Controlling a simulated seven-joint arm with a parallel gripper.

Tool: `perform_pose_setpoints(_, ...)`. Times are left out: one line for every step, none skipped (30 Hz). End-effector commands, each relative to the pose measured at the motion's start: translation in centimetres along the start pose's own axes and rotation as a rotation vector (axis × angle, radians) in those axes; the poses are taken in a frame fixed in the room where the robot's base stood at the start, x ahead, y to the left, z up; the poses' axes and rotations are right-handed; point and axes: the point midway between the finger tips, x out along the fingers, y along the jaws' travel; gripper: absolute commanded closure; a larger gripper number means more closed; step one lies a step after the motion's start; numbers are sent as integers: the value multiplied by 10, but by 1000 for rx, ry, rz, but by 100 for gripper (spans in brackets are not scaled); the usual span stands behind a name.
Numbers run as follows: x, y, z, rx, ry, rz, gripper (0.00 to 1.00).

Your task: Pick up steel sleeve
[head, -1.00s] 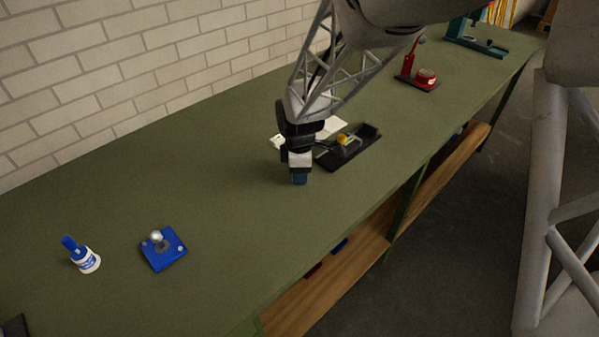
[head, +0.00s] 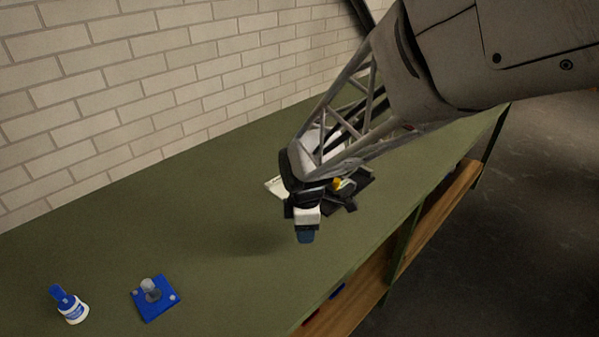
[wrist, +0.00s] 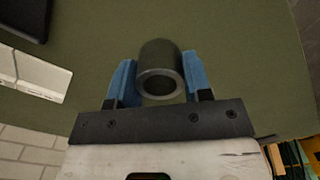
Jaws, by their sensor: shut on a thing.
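The steel sleeve (wrist: 160,72) is a dark grey hollow cylinder with an open round end facing the wrist camera. It sits between the two blue fingers of my gripper (wrist: 161,80), which is shut on it. In the head view my gripper (head: 305,237) points down with its blue fingertips above the green bench. A soft shadow lies on the bench to its left, apart from the fingertips. The sleeve cannot be made out in the head view, where the fingers hide it.
The green bench (head: 190,225) is clear left of my gripper. A blue plate with a grey post (head: 155,297) and a blue-and-white bottle (head: 72,307) stand at the front left. A brick wall backs the bench.

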Motion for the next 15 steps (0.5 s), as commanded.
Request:
perform_pose_setpoints(-1, -9, 2, 0, 0, 1, 86)
perform_pose_setpoints(-2, -13, 3, 0, 0, 1, 86)
perform_pose_setpoints(-2, -19, 5, 0, 0, 1, 86)
perform_pose_setpoints(-3, -23, 6, 0, 0, 1, 86)
perform_pose_setpoints(-3, -27, 7, 0, 0, 1, 86)
perform_pose_setpoints(-4, -33, 8, 0, 0, 1, 86)
perform_pose_setpoints(-4, -36, 9, 0, 0, 1, 86)
perform_pose_setpoints(-4, -40, 10, 0, 0, 1, 86)
perform_pose_setpoints(-5, -45, 12, 0, 0, 1, 86)
perform_pose_setpoints(-5, -49, 13, 0, 0, 1, 86)
perform_pose_setpoints(-5, -52, 13, 0, 0, 1, 86)
perform_pose_setpoints(-6, -56, 14, 0, 0, 1, 86)
perform_pose_setpoints(-6, -58, 15, 0, 0, 1, 86)
perform_pose_setpoints(-6, -61, 16, 0, 0, 1, 86)
perform_pose_setpoints(-7, -64, 16, 0, 0, 1, 86)
